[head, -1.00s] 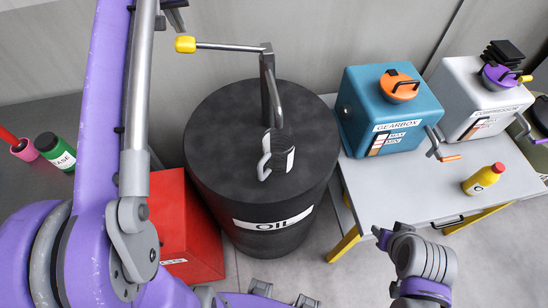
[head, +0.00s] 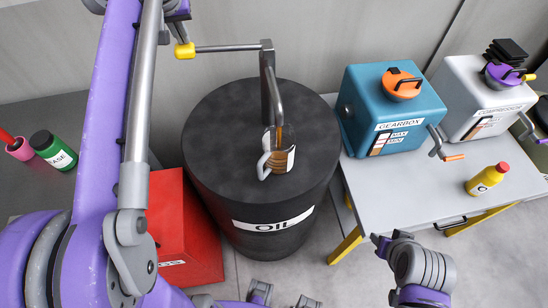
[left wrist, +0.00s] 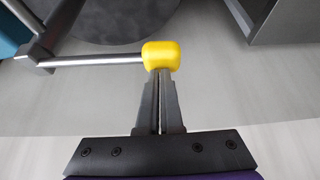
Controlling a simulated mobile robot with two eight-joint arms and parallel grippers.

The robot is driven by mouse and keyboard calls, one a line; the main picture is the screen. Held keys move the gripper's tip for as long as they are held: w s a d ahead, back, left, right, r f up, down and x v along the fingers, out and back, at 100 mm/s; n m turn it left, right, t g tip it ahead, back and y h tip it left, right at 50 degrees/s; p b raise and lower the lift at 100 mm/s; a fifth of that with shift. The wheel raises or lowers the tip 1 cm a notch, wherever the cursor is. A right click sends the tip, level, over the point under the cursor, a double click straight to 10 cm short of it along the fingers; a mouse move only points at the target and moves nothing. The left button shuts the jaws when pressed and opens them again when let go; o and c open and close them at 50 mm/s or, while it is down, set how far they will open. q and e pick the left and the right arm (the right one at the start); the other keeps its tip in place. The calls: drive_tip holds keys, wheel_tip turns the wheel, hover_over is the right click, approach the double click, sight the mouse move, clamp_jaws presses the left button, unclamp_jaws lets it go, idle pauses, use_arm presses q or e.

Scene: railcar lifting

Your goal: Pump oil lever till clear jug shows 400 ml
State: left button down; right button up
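The black oil drum (head: 215,135) carries a metal pump with a crank lever (head: 228,48) ending in a yellow knob (head: 184,51). My left gripper (head: 180,34) is at the knob from above. In the left wrist view its fingers (left wrist: 159,82) are together, with their tips against the yellow knob (left wrist: 160,55), not around it. The clear jug (head: 281,160) stands upright on the drum lid under the spout (head: 275,98). Brown oil shows in it, with a brown stream above; its level marks are too small to read.
A red box (head: 182,225) stands left of the drum. At right, a table (head: 385,192) bears a blue gearbox tank (head: 372,110), a grey compressor tank (head: 465,85) and a yellow bottle (head: 486,181). A green can (head: 52,150) stands at far left.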

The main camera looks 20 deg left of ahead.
sight(185, 50)
use_arm(q)
drive_tip(key=shift+f+b, duration=1.3)
drive_tip(key=shift+f, duration=1.45)
drive_tip(key=shift+r+p, duration=2.1)
drive_tip(key=shift+r, duration=0.85)
drive_tip(key=shift+w+r+p, duration=0.1)
drive_tip(key=shift+r+p, duration=1.15)
drive_tip(key=shift+r, duration=0.8)
drive_tip(key=shift+f, duration=0.1)
use_arm(e)
wheel_tip(185, 50, up, 6)
drive_tip(key=w, duration=0.2)
drive_tip(key=shift+w+t, duration=0.3)
drive_tip(key=shift+w, duration=0.05)
drive_tip(key=shift+f, duration=0.15)
drive_tip(key=shift+s, duration=0.15)
use_arm(q)
drive_tip(key=shift+f, duration=0.1)
